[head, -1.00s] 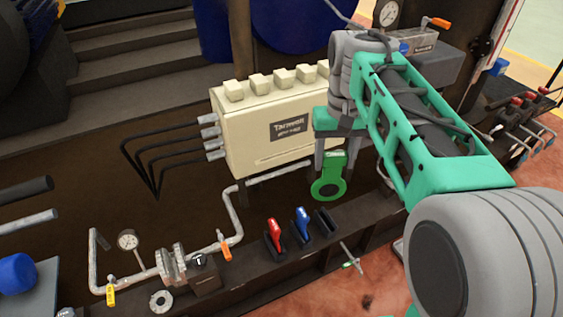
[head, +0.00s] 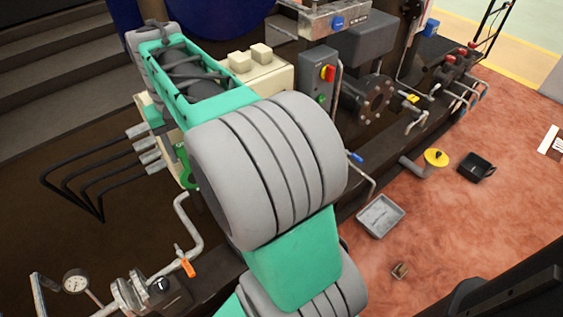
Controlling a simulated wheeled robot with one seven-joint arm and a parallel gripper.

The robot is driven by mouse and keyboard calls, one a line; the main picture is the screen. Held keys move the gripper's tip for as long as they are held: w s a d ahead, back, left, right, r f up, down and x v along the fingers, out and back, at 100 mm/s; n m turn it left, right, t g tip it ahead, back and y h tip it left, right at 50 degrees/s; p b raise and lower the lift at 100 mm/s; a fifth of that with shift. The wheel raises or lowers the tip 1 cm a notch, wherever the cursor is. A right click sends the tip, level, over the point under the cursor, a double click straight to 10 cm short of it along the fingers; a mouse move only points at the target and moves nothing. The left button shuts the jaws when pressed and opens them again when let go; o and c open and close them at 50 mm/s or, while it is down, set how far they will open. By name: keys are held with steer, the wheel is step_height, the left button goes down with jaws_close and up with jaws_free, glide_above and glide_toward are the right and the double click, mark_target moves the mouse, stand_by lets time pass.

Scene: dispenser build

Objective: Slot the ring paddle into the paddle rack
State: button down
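The green ring paddle (head: 187,167) shows only as a curved sliver at the left edge of my arm, in front of the cream box. The rest of it is hidden behind my arm. My gripper's fingers are hidden behind the arm too; the paddle hangs clear of the floor and has moved with the arm, so it appears held. The paddle rack, with its red and blue paddles, is hidden behind my arm.
A cream box (head: 262,75) with black hoses stands behind my arm. Pipework with a gauge (head: 75,281) and an orange-handled valve (head: 185,262) is at lower left. A grey tray (head: 381,216), black tray (head: 476,167) and yellow disc (head: 436,157) lie on the reddish floor at right.

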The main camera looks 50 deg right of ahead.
steer(key=s+d+f+m, duration=0.6)
steer(key=s+d+f, duration=0.1)
steer(key=d+f, duration=0.25)
steer(key=s+d+f+m, duration=0.5)
steer(key=s+d+f, duration=0.25)
steer(key=d, duration=0.35)
steer(key=w+d+f+m+b, duration=0.3)
steer(key=f+m+b, duration=0.2)
steer(key=f, duration=0.4)
steer(key=shift+d+f+m+b, duration=0.2)
steer(key=shift+f+m+b, duration=0.15)
steer(key=shift+b, duration=0.45)
steer(key=shift+a+r+p, duration=0.1)
steer(key=shift+p, duration=0.4)
